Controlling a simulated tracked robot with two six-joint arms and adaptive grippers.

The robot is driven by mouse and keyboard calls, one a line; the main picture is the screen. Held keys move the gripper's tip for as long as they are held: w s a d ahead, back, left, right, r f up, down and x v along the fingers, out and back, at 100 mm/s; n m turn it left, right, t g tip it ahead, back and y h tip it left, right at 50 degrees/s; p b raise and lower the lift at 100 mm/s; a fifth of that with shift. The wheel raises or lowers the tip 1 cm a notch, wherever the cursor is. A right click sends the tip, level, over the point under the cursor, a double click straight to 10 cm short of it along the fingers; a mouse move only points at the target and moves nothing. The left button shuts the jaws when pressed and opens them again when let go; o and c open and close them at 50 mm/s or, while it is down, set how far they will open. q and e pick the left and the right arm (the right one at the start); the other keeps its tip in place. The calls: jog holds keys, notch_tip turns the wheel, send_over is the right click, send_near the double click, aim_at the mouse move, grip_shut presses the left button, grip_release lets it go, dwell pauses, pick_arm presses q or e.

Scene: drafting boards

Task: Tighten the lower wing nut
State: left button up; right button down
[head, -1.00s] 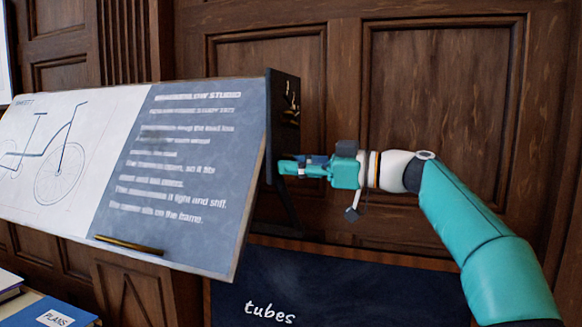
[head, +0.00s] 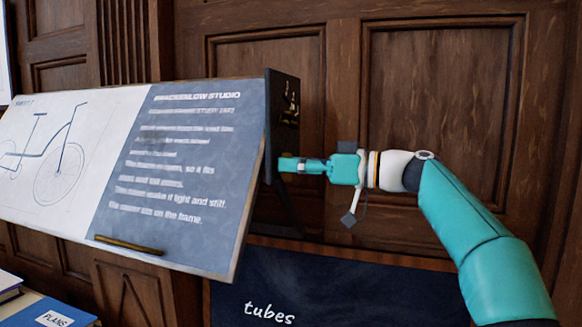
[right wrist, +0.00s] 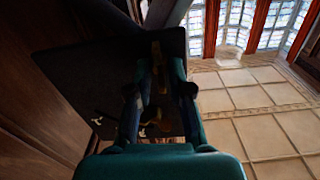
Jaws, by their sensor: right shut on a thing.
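The drafting board (head: 187,160) stands tilted, with a dark side plate (head: 284,140) on its right edge. Small brass fittings (head: 291,103) show on the upper part of that plate. My right gripper (head: 283,165) reaches in from the right against the lower part of the plate. In the right wrist view its two fingers (right wrist: 161,72) are closed about the brass lower wing nut (right wrist: 157,84), which is dim and partly covered by them. In the head view the fingers hide this nut. My left gripper is in neither view.
A dark blue box marked "tubes" (head: 400,290) stands below my right arm. A slanted dark strut (head: 289,208) runs beneath the side plate. Wood panelling (head: 445,110) stands behind. Books (head: 40,308) lie at the lower left.

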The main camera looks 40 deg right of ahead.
jog(key=shift+f, duration=0.2)
dwell(0.3)
dwell(1.0)
jog(key=c, duration=1.1)
grip_release()
jog(key=shift+a, duration=0.1)
jog(key=shift+o, duration=0.2)
jog(key=shift+r, duration=0.15)
jog(key=shift+m, duration=0.3)
jog(key=v, duration=1.2)
jog(key=shift+c, duration=0.3)
